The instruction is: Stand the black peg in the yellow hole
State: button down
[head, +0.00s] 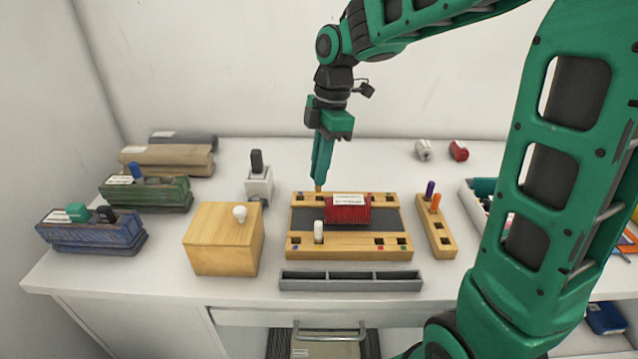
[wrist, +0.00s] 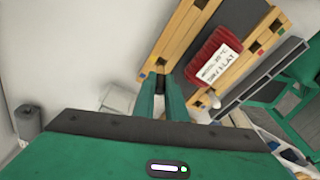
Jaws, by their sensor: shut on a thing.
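My gripper (head: 318,184) points down at the back left of the wooden board (head: 350,253). It is shut on a small dark thing, apparently the black peg (wrist: 160,83), which shows between the fingertips in the wrist view. The fingers hide most of the peg in the head view. The fingertips are at the board's back row of holes, near a blue mark.
A white peg (head: 319,231) stands in the front row. A narrow rack (head: 437,237) with purple and orange pegs is right, a grey tray (head: 350,284) in front, a wooden box (head: 222,250) left.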

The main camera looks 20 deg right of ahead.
aim_at(320, 191)
jog(key=shift+f, duration=2.05)
jog(key=c, duration=1.8)
grip_release()
jog(key=shift+r, duration=0.1)
notch_tip(320, 191, up, 12)
jog(key=d, duration=0.2)
